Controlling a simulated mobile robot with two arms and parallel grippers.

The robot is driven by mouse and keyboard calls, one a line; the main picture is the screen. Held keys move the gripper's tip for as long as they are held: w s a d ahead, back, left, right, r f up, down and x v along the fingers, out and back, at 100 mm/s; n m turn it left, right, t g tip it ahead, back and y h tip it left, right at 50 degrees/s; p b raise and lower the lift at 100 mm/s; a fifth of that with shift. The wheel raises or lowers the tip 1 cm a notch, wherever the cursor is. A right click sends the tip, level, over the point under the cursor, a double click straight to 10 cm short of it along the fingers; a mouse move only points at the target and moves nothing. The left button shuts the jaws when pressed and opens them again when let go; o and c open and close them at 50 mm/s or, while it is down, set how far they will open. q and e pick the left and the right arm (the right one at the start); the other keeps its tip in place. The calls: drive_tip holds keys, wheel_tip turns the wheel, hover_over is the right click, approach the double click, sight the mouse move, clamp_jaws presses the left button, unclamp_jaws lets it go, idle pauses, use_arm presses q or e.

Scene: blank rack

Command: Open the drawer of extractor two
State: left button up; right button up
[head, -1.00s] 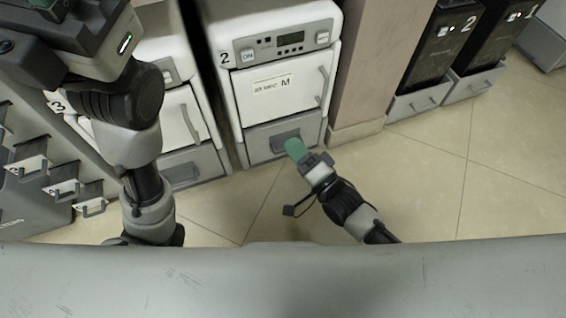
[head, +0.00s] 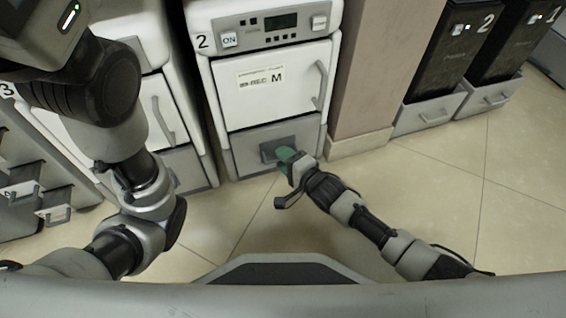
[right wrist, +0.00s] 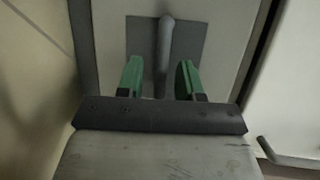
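The white machine marked 2 (head: 265,100) stands in the head view with its grey drawer (head: 247,157) at the bottom. The drawer front looks flush, so it appears shut. Its handle (head: 266,153) is partly hidden by my right gripper (head: 284,157). In the right wrist view, my right gripper (right wrist: 160,78) is open, with one green finger on each side of the upright handle bar (right wrist: 165,45). Gaps show between bar and fingers, and the bar's lower end is hidden behind the gripper body. My left arm fills the left of the head view; its fingers do not show.
A pillar (head: 375,75) stands right of machine 2. Past it are black units marked 2 (head: 442,60) and 1 (head: 508,45), with grey drawers below. Another white machine (head: 150,100) is close on the left. The floor (head: 410,190) in front is clear.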

drive_tip(key=shift+w+a, duration=0.2)
drive_tip(key=shift+w, duration=0.05)
clamp_jaws()
